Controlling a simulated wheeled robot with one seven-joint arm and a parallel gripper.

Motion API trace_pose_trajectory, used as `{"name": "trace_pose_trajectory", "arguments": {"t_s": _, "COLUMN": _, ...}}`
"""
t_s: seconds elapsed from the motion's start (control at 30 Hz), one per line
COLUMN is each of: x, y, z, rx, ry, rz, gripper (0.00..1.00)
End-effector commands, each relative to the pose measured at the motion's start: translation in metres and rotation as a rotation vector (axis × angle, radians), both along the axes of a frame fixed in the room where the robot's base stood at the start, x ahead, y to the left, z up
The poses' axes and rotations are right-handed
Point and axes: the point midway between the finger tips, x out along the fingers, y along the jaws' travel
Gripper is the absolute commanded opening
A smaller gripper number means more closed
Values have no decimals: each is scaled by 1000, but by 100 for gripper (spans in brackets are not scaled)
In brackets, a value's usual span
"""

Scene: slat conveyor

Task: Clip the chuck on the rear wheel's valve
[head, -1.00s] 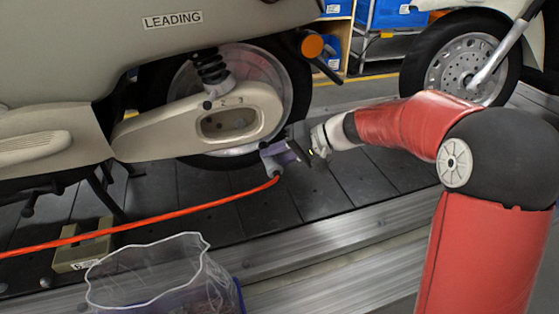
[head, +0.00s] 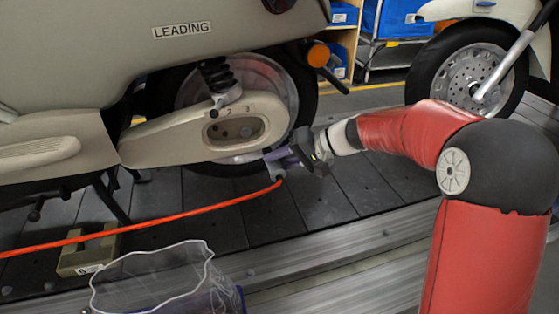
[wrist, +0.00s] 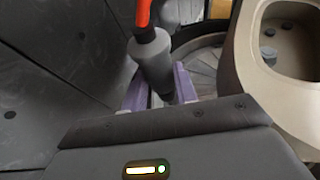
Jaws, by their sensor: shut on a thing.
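The rear wheel (head: 292,85) belongs to the cream scooter marked LEADING in the head view; the swingarm cover covers much of it. My gripper (head: 276,156), with purple fingers, is at the wheel's lower right edge. It is shut on the grey chuck (head: 279,173), from which the orange hose (head: 200,213) runs to the left. In the wrist view the chuck (wrist: 152,60) stands between the purple fingers (wrist: 160,90), hose upward. The wheel rim (wrist: 200,65) lies just beyond it. I cannot make out the valve, nor whether the chuck touches the wheel.
The cream swingarm cover (head: 170,143) is close to the gripper, also at right in the wrist view (wrist: 245,65). A clear-lined bin (head: 165,285) and a beige block (head: 88,255) stand in front. Another scooter's wheel (head: 468,72) is at right. Dark slats (head: 330,195) lie open below.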

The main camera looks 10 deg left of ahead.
Motion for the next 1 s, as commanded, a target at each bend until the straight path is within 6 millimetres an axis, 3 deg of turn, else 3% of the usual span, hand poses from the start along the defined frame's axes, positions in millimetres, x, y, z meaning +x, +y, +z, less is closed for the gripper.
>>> {"name": "trace_pose_trajectory", "arguments": {"t_s": 0.83, "x": 11, "y": 7, "z": 1, "rx": 1, "ry": 0, "rz": 0, "gripper": 1}}
{"name": "trace_pose_trajectory", "arguments": {"t_s": 0.87, "x": 11, "y": 7, "z": 1, "rx": 1, "ry": -1, "rz": 1, "gripper": 30}}
{"name": "trace_pose_trajectory", "arguments": {"t_s": 1.0, "x": 11, "y": 7, "z": 0, "rx": 0, "ry": 0, "rz": 0, "gripper": 48}}
